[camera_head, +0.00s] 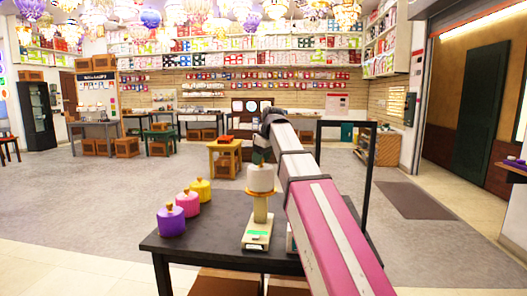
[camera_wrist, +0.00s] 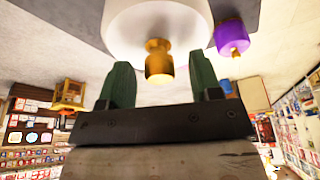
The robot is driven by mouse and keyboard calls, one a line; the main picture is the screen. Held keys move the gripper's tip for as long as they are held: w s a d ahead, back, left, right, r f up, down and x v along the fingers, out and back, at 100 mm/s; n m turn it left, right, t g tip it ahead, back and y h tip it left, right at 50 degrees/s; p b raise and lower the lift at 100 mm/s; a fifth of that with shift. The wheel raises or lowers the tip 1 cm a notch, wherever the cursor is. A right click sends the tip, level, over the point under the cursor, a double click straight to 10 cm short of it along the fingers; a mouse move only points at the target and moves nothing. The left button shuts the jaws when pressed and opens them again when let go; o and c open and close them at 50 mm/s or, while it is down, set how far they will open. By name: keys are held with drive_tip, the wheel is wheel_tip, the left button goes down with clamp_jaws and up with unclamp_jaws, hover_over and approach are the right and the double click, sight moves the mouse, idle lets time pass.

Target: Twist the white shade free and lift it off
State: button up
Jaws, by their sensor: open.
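The white shade (camera_head: 261,180) sits upright on a tan disc atop a post. The post rises from a pale base with a green display (camera_head: 256,236) on the dark table (camera_head: 215,240). My gripper (camera_head: 261,159) is right above the shade, partly hidden by my arm. In the wrist view the white shade (camera_wrist: 150,18) has a gold knob (camera_wrist: 158,62) facing my gripper (camera_wrist: 160,78). The two green fingers are open and spread either side of the knob, with visible gaps. Whether the fingers touch the shade's top cannot be told.
Purple (camera_head: 171,221), pink (camera_head: 187,204) and yellow (camera_head: 201,190) shades with gold knobs stand in a row on the table's left. The purple one also shows in the wrist view (camera_wrist: 231,37). A small wooden table (camera_head: 224,148) stands behind. Open grey floor surrounds the table.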

drive_tip(key=shift+a+f, duration=0.1)
drive_tip(key=shift+f, duration=0.3)
clamp_jaws()
drive_tip(key=shift+n+g, duration=0.5)
drive_tip(key=shift+n, duration=1.4)
drive_tip(key=shift+w+y, duration=0.1)
drive_tip(key=shift+y, duration=0.2)
drive_tip(key=shift+n+g, duration=0.3)
drive_tip(key=shift+n, duration=1.6)
drive_tip(key=shift+n+g, duration=0.7)
drive_tip(key=shift+n, duration=1)
